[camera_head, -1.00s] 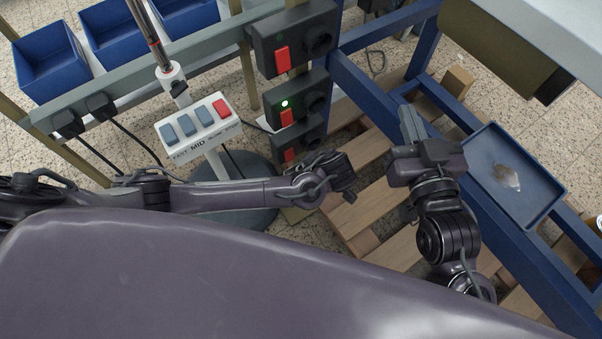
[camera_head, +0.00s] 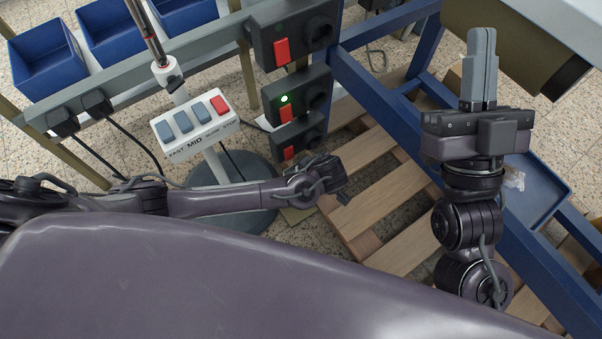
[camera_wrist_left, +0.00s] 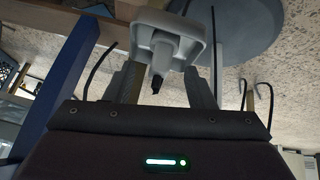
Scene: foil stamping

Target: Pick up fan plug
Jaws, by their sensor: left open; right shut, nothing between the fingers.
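Two black plugs (camera_head: 62,122) and (camera_head: 97,103) sit on the grey rail at the left of the head view, with black cables running down to the right; which one is the fan's I cannot tell. The white fan switch box (camera_head: 196,127), with blue keys and a red key, stands on a pole right of them. My left gripper (camera_wrist_left: 163,70) is open in the left wrist view. A white housing (camera_wrist_left: 168,30) with a small dark part shows between and beyond its fingers. My right gripper (camera_head: 481,40) is shut and empty, pointing up over the blue frame, away from the plugs.
Black socket boxes (camera_head: 293,97) with red switches line the post; one has a lit green lamp. Blue bins (camera_head: 47,62) stand at the back left. A wooden pallet (camera_head: 385,205) lies below. A blue tray (camera_head: 540,195) is partly behind my right gripper.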

